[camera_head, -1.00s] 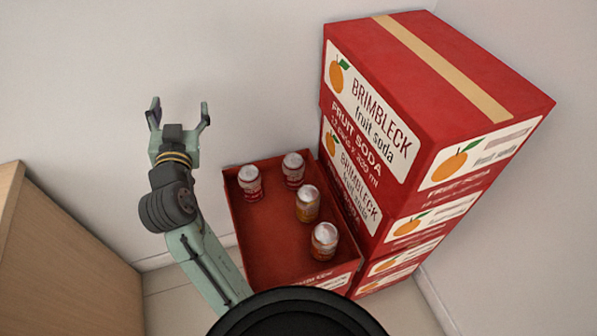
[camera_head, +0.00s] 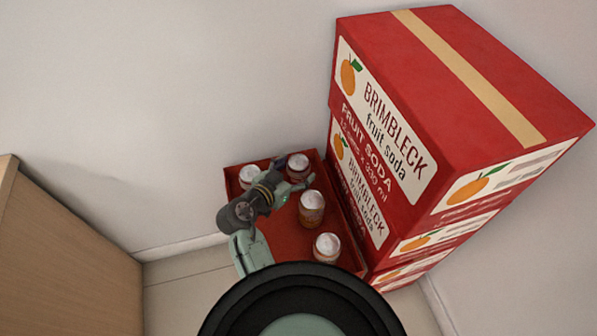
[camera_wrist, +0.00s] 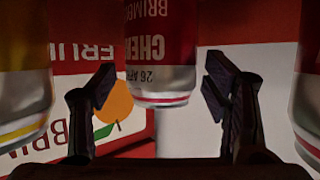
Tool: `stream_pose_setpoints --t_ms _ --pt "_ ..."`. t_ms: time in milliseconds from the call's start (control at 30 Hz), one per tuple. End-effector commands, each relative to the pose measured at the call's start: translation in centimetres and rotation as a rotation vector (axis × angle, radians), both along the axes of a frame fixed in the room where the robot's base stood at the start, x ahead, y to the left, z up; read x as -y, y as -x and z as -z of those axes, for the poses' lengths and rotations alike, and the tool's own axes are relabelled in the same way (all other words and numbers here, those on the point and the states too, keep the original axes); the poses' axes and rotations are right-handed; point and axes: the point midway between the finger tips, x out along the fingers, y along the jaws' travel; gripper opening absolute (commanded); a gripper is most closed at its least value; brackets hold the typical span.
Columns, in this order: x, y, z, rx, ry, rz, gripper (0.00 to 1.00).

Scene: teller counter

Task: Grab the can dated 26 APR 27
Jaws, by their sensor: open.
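Several cans stand in an open red tray (camera_head: 290,240). My gripper (camera_head: 290,182) is over the tray, open, pointing at the back right can (camera_head: 298,162). In the wrist view a red-and-white can (camera_wrist: 160,50) stands ahead between the open fingers (camera_wrist: 160,88), with no contact visible. Its upside-down label shows "CHER" and "26 APR"; I cannot read the year. A yellow can (camera_wrist: 22,80) is at the left edge there and another red can (camera_wrist: 309,90) at the right edge; no date shows on either.
The back left can (camera_head: 249,174) is partly behind my arm. An orange-gold can (camera_head: 312,210) and a front can (camera_head: 327,247) stand on the tray's right side. Stacked red Brimbleck boxes (camera_head: 400,135) rise right of the tray. A wooden counter (camera_head: 60,260) is at left.

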Motion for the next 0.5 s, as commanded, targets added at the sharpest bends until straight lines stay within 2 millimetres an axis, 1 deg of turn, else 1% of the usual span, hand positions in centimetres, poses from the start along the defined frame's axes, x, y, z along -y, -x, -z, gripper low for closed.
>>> stream_pose_setpoints --t_ms 167,400,500 --pt "0.6 -0.9 0.4 -0.001 0.000 0.000 0.70" --pt "2.2 -3.6 1.6 -0.001 0.000 -0.001 0.70" --pt "2.6 -4.3 2.0 -0.001 0.000 -0.002 0.70"
